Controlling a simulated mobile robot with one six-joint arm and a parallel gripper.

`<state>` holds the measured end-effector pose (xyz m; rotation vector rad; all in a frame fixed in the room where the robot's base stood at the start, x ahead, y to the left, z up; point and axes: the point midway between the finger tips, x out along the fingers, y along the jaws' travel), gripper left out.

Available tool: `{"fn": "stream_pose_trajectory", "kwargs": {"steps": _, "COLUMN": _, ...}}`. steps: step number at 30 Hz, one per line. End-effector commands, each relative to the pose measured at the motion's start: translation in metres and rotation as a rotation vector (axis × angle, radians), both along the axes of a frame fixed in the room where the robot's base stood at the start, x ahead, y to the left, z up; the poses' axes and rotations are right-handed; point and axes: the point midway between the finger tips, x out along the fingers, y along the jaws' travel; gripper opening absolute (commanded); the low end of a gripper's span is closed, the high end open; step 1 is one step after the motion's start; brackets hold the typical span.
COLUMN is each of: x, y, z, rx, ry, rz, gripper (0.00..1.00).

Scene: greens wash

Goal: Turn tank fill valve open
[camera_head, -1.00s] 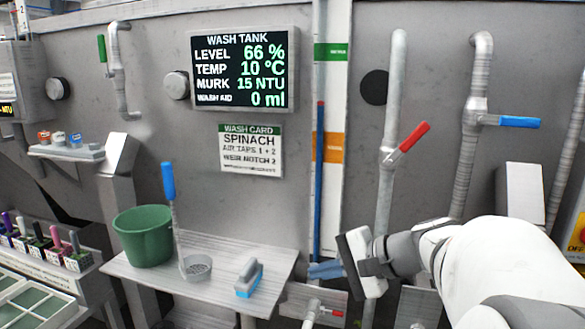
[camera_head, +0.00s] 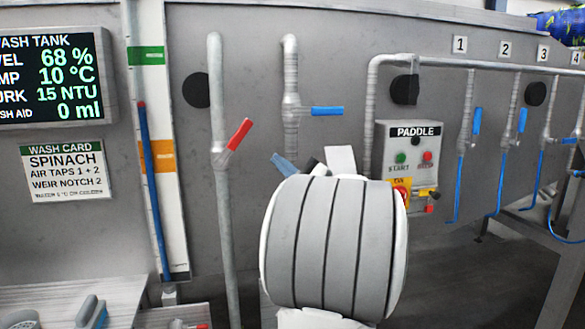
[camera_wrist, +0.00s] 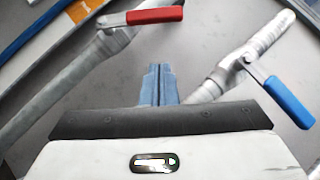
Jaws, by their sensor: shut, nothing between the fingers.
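Two lever valves sit on upright grey pipes. The red lever (camera_head: 240,134) slants up to the right from its pipe; it also shows in the wrist view (camera_wrist: 155,16). The blue lever (camera_head: 327,111) lies level, across its pipe; the wrist view shows it at right (camera_wrist: 289,102). No label tells which one is the tank fill valve. My gripper (camera_head: 283,164) has blue fingers, shut and empty, just below the two levers in the head view. In the wrist view my fingertips (camera_wrist: 159,70) lie between the levers, touching neither. My arm hides the lower blue-lever pipe.
The wash tank screen (camera_head: 50,75) reads level 68 %. A paddle control box (camera_head: 408,155) stands right of the blue-lever pipe. Several blue-handled air taps (camera_head: 477,121) hang farther right.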

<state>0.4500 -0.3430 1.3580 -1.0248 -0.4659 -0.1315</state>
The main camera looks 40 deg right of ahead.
Motion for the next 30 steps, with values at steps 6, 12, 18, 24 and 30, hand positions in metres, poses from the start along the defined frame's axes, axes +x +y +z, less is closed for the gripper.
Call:
{"fn": "stream_pose_trajectory", "kwargs": {"steps": 6, "x": 0.039, "y": 0.009, "z": 0.025, "rx": -0.002, "ry": 0.000, "rz": 0.004, "gripper": 0.00}}
{"fn": "stream_pose_trajectory", "kwargs": {"steps": 12, "x": 0.048, "y": 0.027, "z": 0.039, "rx": 0.000, "ry": 0.000, "rz": 0.002, "gripper": 0.00}}
{"fn": "stream_pose_trajectory", "kwargs": {"steps": 18, "x": 0.051, "y": 0.031, "z": 0.041, "rx": 0.000, "ry": 0.002, "rz": 0.000, "gripper": 0.00}}
{"fn": "stream_pose_trajectory", "kwargs": {"steps": 24, "x": 0.050, "y": 0.031, "z": 0.040, "rx": 0.000, "ry": 0.001, "rz": 0.000, "gripper": 0.00}}
{"fn": "stream_pose_trajectory", "kwargs": {"steps": 30, "x": 0.049, "y": 0.028, "z": 0.041, "rx": -0.009, "ry": 0.005, "rz": -0.005, "gripper": 0.00}}
